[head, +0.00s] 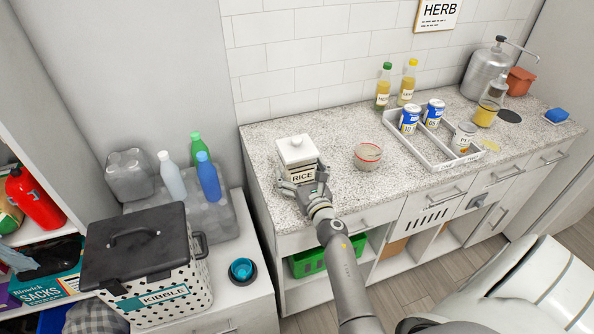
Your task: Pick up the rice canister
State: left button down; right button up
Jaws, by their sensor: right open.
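The rice canister (297,152) is a white, square-sided container with a knobbed lid and a "RICE" label on its front. It stands upright near the front left of the speckled counter (345,130). My right gripper (303,181) is open at the canister's front, with one finger on each side of its lower part. The gripper partly hides the canister's base. I cannot tell whether the fingers touch it. My left gripper is not in view.
A small round tub (368,157) stands to the right of the canister. Farther right, a divided white tray (430,150) holds several cans. Two bottles (383,88) stand at the back wall. The black-lidded kibble bin (150,265) is at lower left. The counter behind the canister is clear.

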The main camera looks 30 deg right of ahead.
jog(key=shift+x, duration=1.1)
jog(key=shift+s, duration=0.1)
jog(key=shift+c, duration=0.4)
jog(key=c, duration=1.2)
jog(key=shift+c, duration=0.9)
jog(key=shift+r, duration=0.15)
